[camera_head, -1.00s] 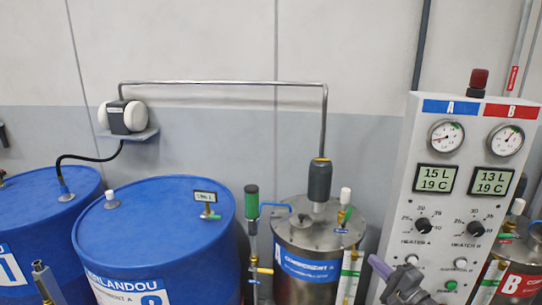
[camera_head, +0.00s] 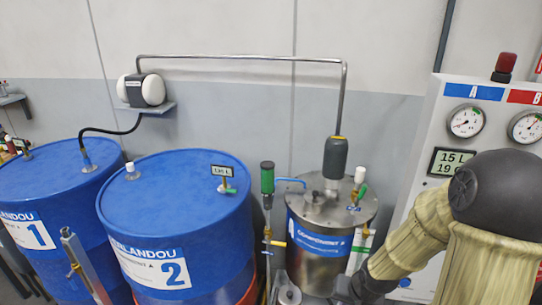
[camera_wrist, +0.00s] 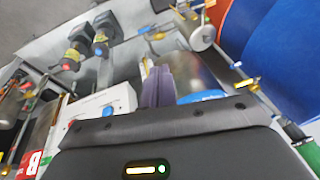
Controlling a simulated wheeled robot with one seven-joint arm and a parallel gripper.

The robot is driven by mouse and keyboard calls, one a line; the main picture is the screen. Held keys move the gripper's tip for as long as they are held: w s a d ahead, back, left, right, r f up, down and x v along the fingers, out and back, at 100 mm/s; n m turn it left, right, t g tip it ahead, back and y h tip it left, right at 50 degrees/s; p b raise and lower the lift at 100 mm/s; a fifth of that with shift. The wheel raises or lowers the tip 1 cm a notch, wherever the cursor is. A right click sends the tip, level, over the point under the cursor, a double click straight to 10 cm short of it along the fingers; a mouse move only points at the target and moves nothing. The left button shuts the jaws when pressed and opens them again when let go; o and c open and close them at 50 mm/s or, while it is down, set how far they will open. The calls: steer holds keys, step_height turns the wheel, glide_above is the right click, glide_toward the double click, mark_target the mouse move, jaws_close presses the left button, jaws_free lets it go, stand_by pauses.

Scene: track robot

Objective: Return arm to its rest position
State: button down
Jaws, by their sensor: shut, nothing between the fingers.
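My arm (camera_head: 432,235), in a beige sleeve with a black elbow joint (camera_head: 500,190), is bent up at the lower right of the head view. It covers much of the control panel. My gripper is not clearly seen in the head view. In the wrist view my gripper (camera_wrist: 158,84) shows its purple fingers together, shut and empty, in front of a shiny metal tank. The picture there is tilted.
The steel component A tank (camera_head: 330,255) stands left of my arm. Blue drums 1 (camera_head: 50,190) and 2 (camera_head: 180,205) stand further left. A green-capped valve pipe (camera_head: 267,200) rises between drum and tank. The control panel (camera_head: 430,155) stands close behind my arm.

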steer(key=s+a+r+n+h+p, duration=0.1)
steer(key=s+a+r+n, duration=0.2)
steer(key=s+r, duration=0.4)
step_height(320, 180, up, 2)
steer(key=shift+a+r+n+g, duration=0.2)
steer(key=shift+a+n+g, duration=0.1)
steer(key=shift+a+g, duration=0.15)
